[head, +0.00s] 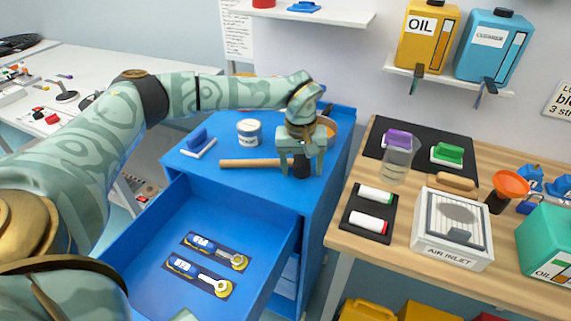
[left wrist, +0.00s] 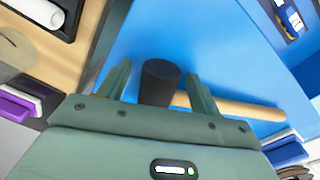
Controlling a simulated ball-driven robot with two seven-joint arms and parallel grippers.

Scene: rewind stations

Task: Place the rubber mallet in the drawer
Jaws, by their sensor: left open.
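The rubber mallet lies on top of the blue cabinet (head: 225,177), its wooden handle (head: 248,163) pointing left and its black head (head: 302,168) at the right end. My left gripper (head: 301,170) is open, pointing down over the mallet's head. In the left wrist view, the black head (left wrist: 160,82) stands between the two open fingers (left wrist: 157,85), with the handle (left wrist: 240,109) running off to the right. The drawer (head: 160,250) is pulled open below the cabinet top and holds two blue-and-yellow tools (head: 215,252) on dark mats.
A wooden table (head: 400,245) with markers, an air inlet box (head: 452,228) and a clear cup (head: 397,162) stands at right. The drawer's front part is bare.

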